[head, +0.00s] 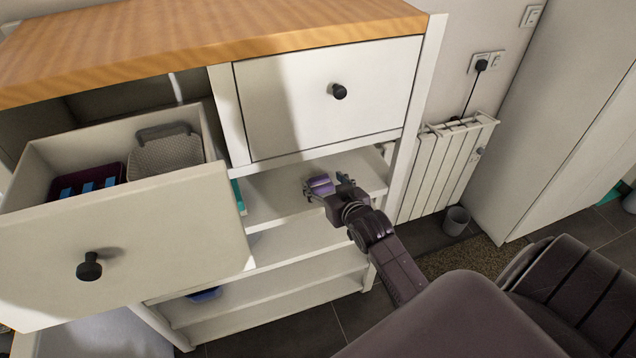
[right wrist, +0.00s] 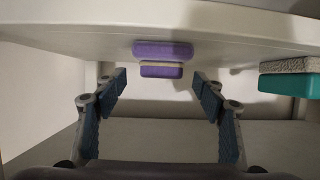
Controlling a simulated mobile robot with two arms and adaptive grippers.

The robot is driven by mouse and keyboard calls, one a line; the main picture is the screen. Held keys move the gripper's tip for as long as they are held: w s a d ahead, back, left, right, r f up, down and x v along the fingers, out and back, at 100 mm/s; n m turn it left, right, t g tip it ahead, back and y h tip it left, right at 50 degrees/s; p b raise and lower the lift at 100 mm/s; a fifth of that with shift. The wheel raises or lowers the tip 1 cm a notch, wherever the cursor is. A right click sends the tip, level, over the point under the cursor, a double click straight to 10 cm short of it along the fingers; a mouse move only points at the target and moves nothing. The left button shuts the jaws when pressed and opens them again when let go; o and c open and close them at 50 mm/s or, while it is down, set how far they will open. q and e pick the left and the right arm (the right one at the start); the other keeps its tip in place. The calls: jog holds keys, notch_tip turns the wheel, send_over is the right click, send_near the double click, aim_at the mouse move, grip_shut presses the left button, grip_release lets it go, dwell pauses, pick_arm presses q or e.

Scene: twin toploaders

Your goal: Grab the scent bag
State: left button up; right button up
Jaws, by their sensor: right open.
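A small purple block with a pale band, likely the scent bag (right wrist: 163,52), is ahead of my right gripper in the right wrist view. In the head view the right gripper (head: 328,190) reaches into the open shelf below the closed drawer. My left gripper is not in view.
A teal and grey block (right wrist: 289,78) lies beside the purple one in the wrist view. The open drawer (head: 130,245) at left holds a grey basket (head: 165,152) and a dark purple one (head: 88,184). A closed drawer (head: 320,95) hangs above the shelf.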

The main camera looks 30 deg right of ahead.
aim_at(320, 179)
jog(key=shift+x, duration=1.25)
jog(key=shift+w+f, duration=0.15)
jog(key=shift+w, duration=0.4)
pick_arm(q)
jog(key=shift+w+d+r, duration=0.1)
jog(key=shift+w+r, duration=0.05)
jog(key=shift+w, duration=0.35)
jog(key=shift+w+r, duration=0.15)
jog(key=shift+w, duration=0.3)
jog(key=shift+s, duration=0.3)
pick_arm(e)
jog(key=c, duration=1.1)
